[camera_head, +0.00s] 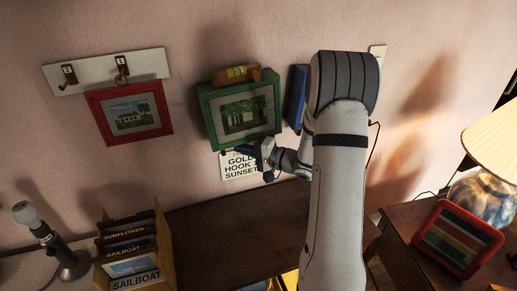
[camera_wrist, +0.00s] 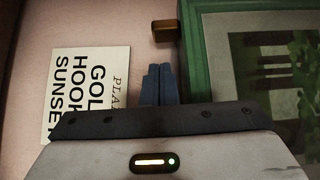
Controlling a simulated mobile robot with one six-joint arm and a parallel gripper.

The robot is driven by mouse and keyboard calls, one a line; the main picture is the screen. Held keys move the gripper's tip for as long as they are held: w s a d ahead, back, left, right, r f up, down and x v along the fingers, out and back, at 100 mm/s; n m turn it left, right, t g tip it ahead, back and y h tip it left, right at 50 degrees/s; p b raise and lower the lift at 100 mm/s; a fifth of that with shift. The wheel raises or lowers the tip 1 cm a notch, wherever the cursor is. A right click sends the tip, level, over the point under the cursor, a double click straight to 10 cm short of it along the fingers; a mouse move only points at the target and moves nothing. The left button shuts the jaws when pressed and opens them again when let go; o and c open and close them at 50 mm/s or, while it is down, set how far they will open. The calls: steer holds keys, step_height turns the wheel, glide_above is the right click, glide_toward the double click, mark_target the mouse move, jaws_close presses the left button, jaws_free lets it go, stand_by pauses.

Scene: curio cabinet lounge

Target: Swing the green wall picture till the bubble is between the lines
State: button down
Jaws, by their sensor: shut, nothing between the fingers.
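The green-framed wall picture (camera_head: 241,112) hangs in the middle of the wall. In the head view its right side looks higher than its left, though the view is slanted. A wooden level with a yellow-green vial (camera_head: 237,72) sits along its top; bubble and lines are too small to make out. My gripper (camera_head: 254,149) is by the picture's lower edge, right of its middle. In the wrist view my fingers (camera_wrist: 158,72) are shut and empty, beside the green frame (camera_wrist: 191,70). A small brown block (camera_wrist: 165,31) is at the frame's edge near the fingertips.
A lettered card (camera_head: 239,165) is on the wall below the picture. A red-framed picture (camera_head: 130,112) hangs left under a white hook board (camera_head: 105,71). A blue frame (camera_head: 296,96) hangs to the right, partly behind my arm. A box of pictures (camera_head: 134,254) stands below.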

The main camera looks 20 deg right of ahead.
steer(key=shift+s+a, duration=0.1)
steer(key=shift+a, duration=1.1)
